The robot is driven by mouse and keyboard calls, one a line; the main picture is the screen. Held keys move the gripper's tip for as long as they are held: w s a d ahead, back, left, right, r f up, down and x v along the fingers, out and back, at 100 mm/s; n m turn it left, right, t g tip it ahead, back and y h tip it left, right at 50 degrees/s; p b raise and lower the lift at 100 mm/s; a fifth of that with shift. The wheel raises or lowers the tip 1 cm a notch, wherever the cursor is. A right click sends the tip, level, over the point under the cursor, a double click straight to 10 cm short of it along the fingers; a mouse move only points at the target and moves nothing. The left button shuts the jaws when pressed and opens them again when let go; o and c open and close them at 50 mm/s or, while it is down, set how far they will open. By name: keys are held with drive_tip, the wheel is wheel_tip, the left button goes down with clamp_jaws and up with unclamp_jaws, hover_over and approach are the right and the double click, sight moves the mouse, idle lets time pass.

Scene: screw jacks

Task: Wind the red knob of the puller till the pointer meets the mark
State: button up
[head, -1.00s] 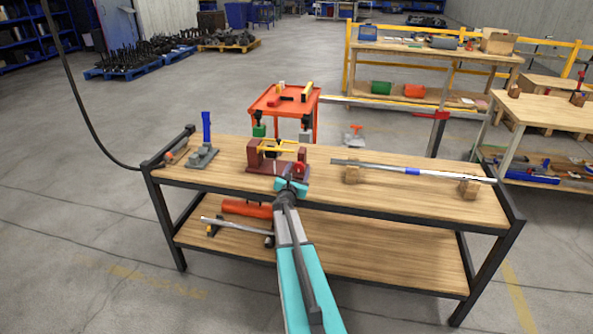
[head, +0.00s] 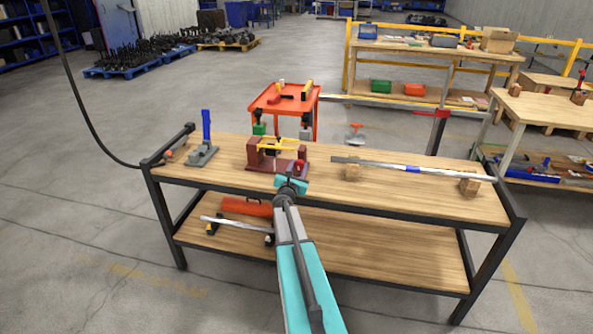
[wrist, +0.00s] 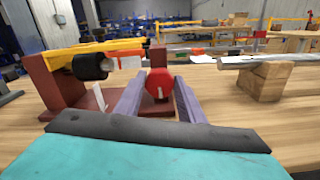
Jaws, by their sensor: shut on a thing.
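The puller has a dark red frame (head: 268,161) and stands on the near workbench. Its end blocks show in the wrist view, with a yellow bar (wrist: 72,53) and a black cylinder (wrist: 91,66) at the left. The red knob (wrist: 159,80) is at the middle of the wrist view, with a small white mark on its face. My gripper (wrist: 158,90) is shut on the knob, one finger on each side. A white strip (wrist: 99,98) stands below the black cylinder. I cannot tell whether it is the pointer or the mark.
A long metal bar (head: 395,167) lies on wooden blocks (head: 469,186) to the right. A blue-handled tool (head: 206,128) stands at the left of the bench. An orange cart (head: 273,100) is behind it. The bench top (head: 410,193) at right front is clear.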

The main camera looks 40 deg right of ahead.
drive_tip(key=shift+s+d+f+m+b, duration=0.15)
drive_tip(key=shift+m+b, duration=0.6)
drive_tip(key=shift+b, duration=0.95)
drive_tip(key=shift+s+d+f+m+b, duration=0.15)
drive_tip(key=shift+m+b, duration=0.6)
drive_tip(key=shift+b, duration=0.95)
drive_tip(key=shift+a+r+m+b, duration=0.1)
drive_tip(key=shift+m+b, duration=0.5)
drive_tip(key=shift+b, duration=0.65)
drive_tip(key=o, duration=1)
drive_tip(key=shift+o, duration=0.2)
drive_tip(key=shift+w+r, duration=0.1)
drive_tip(key=shift+a, duration=0.15)
drive_tip(key=shift+a, duration=0.15)
drive_tip(key=b+v, duration=0.1)
drive_tip(key=v, duration=1.2)
drive_tip(key=shift+b, duration=0.3)
